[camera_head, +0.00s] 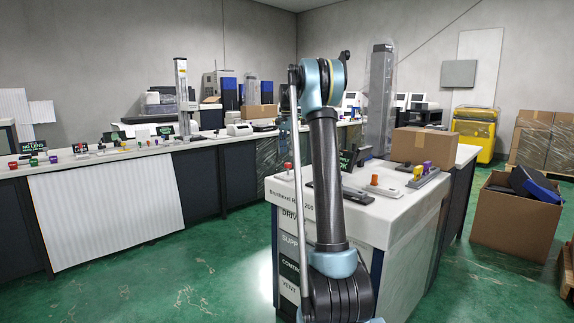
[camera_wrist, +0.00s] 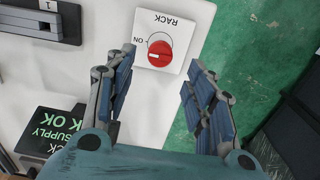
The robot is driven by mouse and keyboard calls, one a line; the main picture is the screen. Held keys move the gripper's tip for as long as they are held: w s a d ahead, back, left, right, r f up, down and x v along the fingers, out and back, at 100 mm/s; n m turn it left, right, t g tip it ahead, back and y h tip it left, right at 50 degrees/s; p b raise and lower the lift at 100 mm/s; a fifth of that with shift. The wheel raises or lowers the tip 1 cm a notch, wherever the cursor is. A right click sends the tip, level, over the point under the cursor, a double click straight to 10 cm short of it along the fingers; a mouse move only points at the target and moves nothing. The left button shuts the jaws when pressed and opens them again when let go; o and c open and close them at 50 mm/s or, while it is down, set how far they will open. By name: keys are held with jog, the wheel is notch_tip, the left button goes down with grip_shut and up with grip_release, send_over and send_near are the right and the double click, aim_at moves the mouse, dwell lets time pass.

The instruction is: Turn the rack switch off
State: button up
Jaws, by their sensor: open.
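The rack switch is a round red knob (camera_wrist: 160,54) on a white plate labelled RACK (camera_wrist: 178,28) in the wrist view, where the lettering appears upside down. A pale mark shows on the knob's left side, towards the ON text. My gripper (camera_wrist: 158,74) is open, with one finger left of the knob and the other to its right, clear of the plate. No contact with the knob shows. In the head view my arm stands in front of the bench, and I cannot make out the gripper or identify the rack switch there.
A white bench (camera_head: 380,212) carries a cardboard box (camera_head: 416,146), an orange knob (camera_head: 374,180) and a purple knob (camera_head: 427,167). A SUPPLY OK sign (camera_wrist: 52,130) and a dark slotted part (camera_wrist: 40,22) lie left of the knob in the wrist view. Green floor shows beyond the bench edge.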

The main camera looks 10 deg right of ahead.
aim_at(288, 165)
jog(key=shift+f, duration=3.05)
jog(key=shift+c, duration=0.5)
jog(key=c, duration=1)
jog(key=shift+o, duration=0.2)
jog(key=shift+a, duration=0.1)
